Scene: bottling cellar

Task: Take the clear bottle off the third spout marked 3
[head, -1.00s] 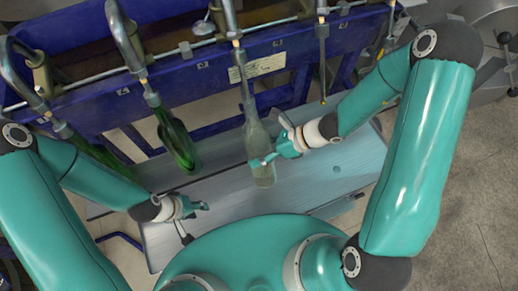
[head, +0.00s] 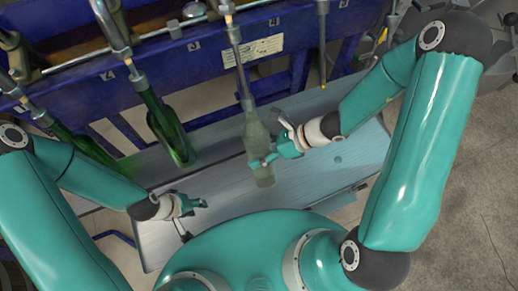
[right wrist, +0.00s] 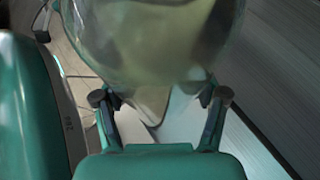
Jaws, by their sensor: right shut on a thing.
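The clear bottle (head: 257,132) hangs nearly upright below the third spout (head: 239,62), beside the mark 3 (head: 194,45). Its neck lines up with the spout's thin tube; I cannot tell whether the tube's tip is still inside the neck. My right gripper (head: 266,161) is shut on the lower body of the bottle, from the right. In the right wrist view, the clear bottle (right wrist: 155,40) fills the upper middle, held between the finger pads. My left gripper (head: 195,206) is empty, left of the bottle; its finger gap is unclear.
A green bottle (head: 169,135) hangs on the spout to the left, and another green bottle (head: 92,148) is further left, partly behind my left arm. The blue filler trough (head: 160,62) runs across the back. The grey bench (head: 225,215) below is clear.

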